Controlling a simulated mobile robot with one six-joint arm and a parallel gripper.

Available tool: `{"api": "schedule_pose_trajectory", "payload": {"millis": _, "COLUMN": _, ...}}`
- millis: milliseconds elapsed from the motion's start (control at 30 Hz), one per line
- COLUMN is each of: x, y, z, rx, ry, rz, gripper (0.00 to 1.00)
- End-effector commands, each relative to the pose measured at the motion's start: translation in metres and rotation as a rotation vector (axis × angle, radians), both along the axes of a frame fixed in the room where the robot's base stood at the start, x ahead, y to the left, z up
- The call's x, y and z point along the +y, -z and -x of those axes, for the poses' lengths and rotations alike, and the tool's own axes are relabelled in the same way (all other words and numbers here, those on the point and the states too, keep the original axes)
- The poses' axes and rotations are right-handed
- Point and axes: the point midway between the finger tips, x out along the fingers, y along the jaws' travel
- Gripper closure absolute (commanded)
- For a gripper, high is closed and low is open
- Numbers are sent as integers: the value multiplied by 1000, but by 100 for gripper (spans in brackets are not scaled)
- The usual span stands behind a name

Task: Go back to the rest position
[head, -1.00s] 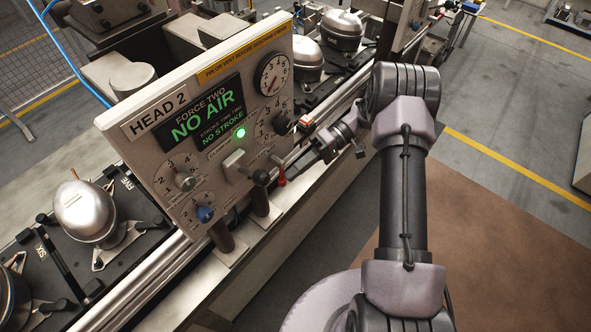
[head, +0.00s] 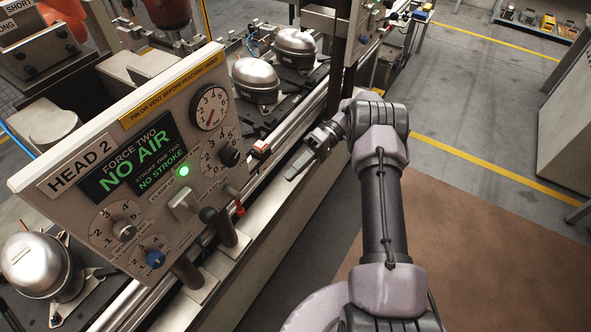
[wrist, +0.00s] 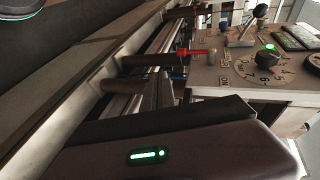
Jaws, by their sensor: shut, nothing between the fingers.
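My gripper (head: 297,168) is shut and empty at the end of my bent arm. In the head view it hangs above the pale ledge of the line, to the right of the HEAD 2 panel and apart from it. In the wrist view the gripper's fingers (wrist: 160,90) show close together near the middle, with nothing between them. The HEAD 2 panel (head: 75,172) reads "NO AIR" and "NO STROKE" and has a lit green lamp. It also shows at the upper right of the wrist view (wrist: 235,78).
A red-tipped lever (head: 240,208) and a black-knobbed lever (head: 208,215) stick out from the panel's lower right. Silver compressors (head: 255,80) stand on the line behind. A dark post (head: 340,70) rises beyond my wrist. The brown floor mat (head: 470,230) to the right is clear.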

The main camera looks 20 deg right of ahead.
Motion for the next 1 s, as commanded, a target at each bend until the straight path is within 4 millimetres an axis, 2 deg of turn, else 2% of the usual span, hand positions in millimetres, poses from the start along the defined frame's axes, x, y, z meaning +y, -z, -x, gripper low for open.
{"api": "schedule_pose_trajectory", "payload": {"millis": 567, "x": -3, "y": -5, "z": -2, "rx": 1, "ry": -4, "rz": 19, "gripper": 100}}
{"api": "schedule_pose_trajectory", "payload": {"millis": 667, "x": 6, "y": -34, "z": -1, "rx": 15, "ry": -21, "rz": 143, "gripper": 100}}
{"api": "schedule_pose_trajectory", "payload": {"millis": 767, "x": 25, "y": -82, "z": 14, "rx": 28, "ry": -6, "rz": 370, "gripper": 100}}
{"api": "schedule_pose_trajectory", "payload": {"millis": 800, "x": 34, "y": -100, "z": 25, "rx": 27, "ry": 19, "rz": 465, "gripper": 100}}
{"api": "schedule_pose_trajectory", "payload": {"millis": 900, "x": 55, "y": -136, "z": 61, "rx": 0, "ry": 126, "rz": 676, "gripper": 100}}
{"api": "schedule_pose_trajectory", "payload": {"millis": 1000, "x": 74, "y": -157, "z": 105, "rx": -56, "ry": 292, "rz": 840, "gripper": 100}}
